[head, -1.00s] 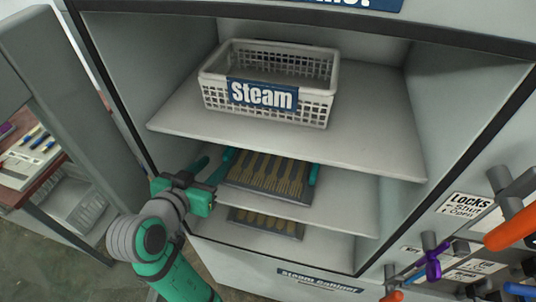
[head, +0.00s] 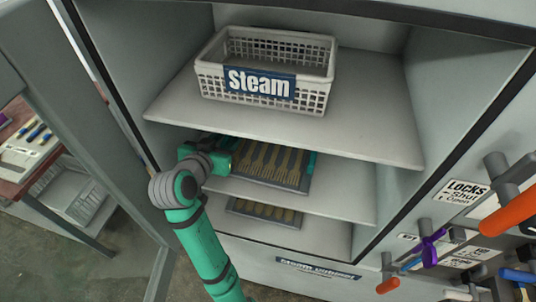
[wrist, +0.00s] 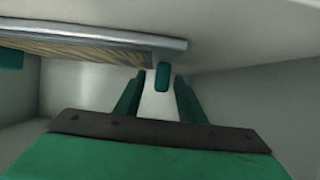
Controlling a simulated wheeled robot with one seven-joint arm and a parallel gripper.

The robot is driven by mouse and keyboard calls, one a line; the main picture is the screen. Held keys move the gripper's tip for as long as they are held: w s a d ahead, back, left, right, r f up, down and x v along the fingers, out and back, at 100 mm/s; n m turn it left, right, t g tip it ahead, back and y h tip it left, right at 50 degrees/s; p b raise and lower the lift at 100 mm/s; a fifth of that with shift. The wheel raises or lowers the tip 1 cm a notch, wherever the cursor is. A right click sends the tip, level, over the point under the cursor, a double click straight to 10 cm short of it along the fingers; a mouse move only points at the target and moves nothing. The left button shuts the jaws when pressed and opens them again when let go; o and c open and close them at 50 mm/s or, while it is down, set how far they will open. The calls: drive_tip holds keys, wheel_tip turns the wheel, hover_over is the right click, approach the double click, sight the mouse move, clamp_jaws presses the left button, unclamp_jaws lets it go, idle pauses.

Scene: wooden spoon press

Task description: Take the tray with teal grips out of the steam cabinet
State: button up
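My gripper (head: 230,153) is inside the cabinet at the tray's left side. In the wrist view its two teal fingers stand apart, and the near grip (wrist: 163,77) shows between the fingertips. I cannot tell whether the fingers touch it. The tray's edge (wrist: 120,43) runs across the upper left there.
A white basket labelled Steam (head: 210,82) stands on the top shelf (head: 350,125), above my gripper. Another tray with wooden pieces (head: 263,213) lies on the bottom level. The open cabinet door (head: 95,130) is at left. Coloured handles (head: 505,212) stick out at right.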

clamp_jaws()
